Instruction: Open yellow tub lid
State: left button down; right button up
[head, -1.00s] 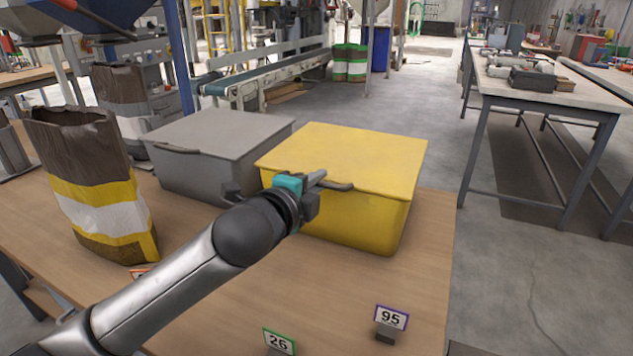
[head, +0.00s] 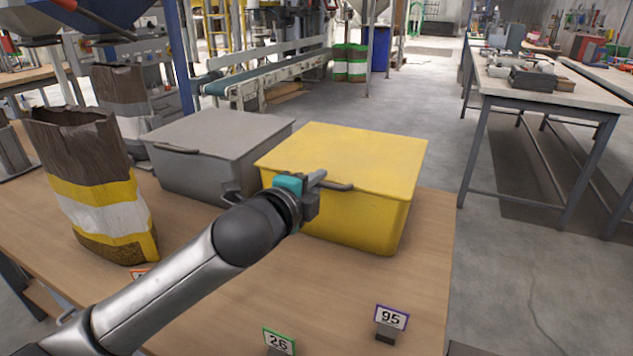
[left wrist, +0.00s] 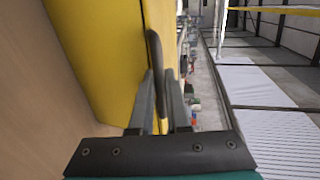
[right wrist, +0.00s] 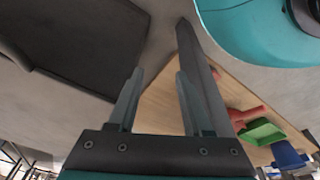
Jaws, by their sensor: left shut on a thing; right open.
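The yellow tub (head: 370,220) stands on the wooden table with its yellow lid (head: 350,155) lying closed on top. A dark handle (head: 338,187) runs along the lid's front edge. My left gripper (head: 318,182) is at that front edge. In the left wrist view its fingers (left wrist: 160,105) are on either side of the dark handle (left wrist: 155,65), shut on it. My right gripper (right wrist: 155,100) is not in the head view. In the right wrist view its fingers are apart with nothing between them.
A grey lidded tub (head: 215,145) stands close to the left of the yellow one. An open paper bag (head: 95,190) stands at the table's left. Number cards 95 (head: 391,318) and 26 (head: 278,342) stand near the front. The table right of card 26 is mostly bare.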

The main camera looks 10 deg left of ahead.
pick_arm(q)
jog(key=shift+r, duration=0.1)
